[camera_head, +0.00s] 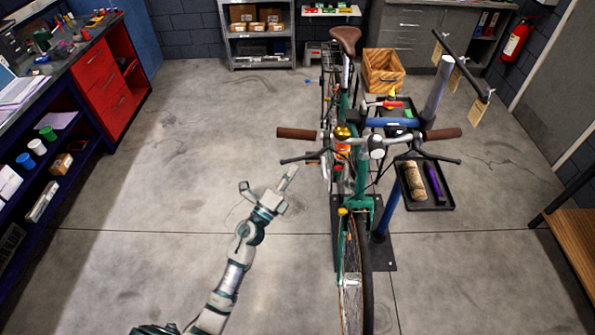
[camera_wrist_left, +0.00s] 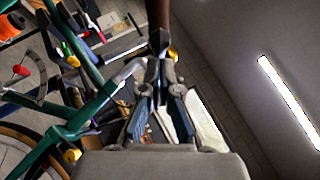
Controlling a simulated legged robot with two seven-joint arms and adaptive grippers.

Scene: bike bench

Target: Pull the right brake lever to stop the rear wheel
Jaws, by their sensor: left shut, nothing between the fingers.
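A green bike (camera_head: 362,215) is held on a stand with its front wheel towards me. Its handlebar has a brown grip (camera_head: 297,134) at picture left and another (camera_head: 442,134) at picture right. A dark brake lever (camera_head: 298,158) sits below the picture-left grip, which is the bike's right side. The rear wheel (camera_head: 327,90) is far back and partly hidden. My left gripper (camera_head: 289,175) is shut and empty, just below and apart from that lever in the picture. In the left wrist view its fingers (camera_wrist_left: 160,72) meet near a brown grip (camera_wrist_left: 158,14). My right gripper is not in view.
A blue stand post (camera_head: 388,210) and a black tool tray (camera_head: 445,200) stand right of the bike. A wooden crate (camera_head: 383,72) is behind it. A workbench with red drawers (camera_head: 100,75) lines the left. The floor left of the bike is clear.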

